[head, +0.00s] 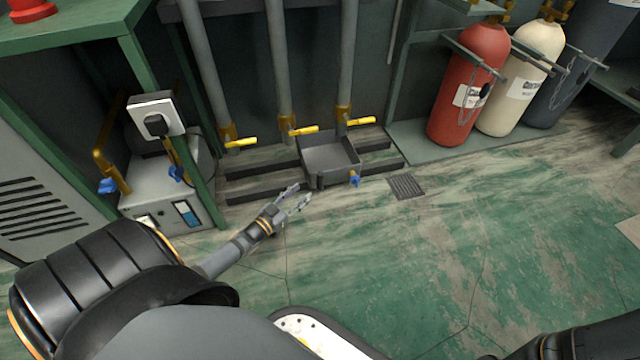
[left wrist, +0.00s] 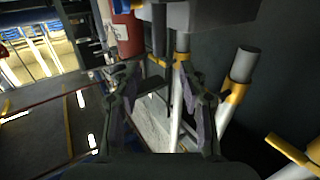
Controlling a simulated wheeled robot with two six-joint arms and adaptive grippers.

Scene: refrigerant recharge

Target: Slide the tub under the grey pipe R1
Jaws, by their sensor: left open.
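The tub (head: 332,157) is a dark grey open tray on the floor rack, with a blue tap (head: 354,179) at its front right. It sits in front of the middle grey pipe (head: 277,60) and right grey pipe (head: 347,60). The left grey pipe (head: 204,70) stands further left. I cannot read which pipe is R1. My left gripper (head: 306,192) is open and empty, just in front of the tub's near left corner; I cannot tell whether it touches. Its open fingers also show in the left wrist view (left wrist: 166,112). My right gripper is out of view.
Yellow valve handles (head: 303,131) stick out from the pipe ends. Dark rack bars (head: 262,190) lie left of the tub. A grey machine (head: 165,195) with gauges stands left. Red (head: 467,85) and cream cylinders stand right. A floor drain (head: 406,186) and open green floor lie in front.

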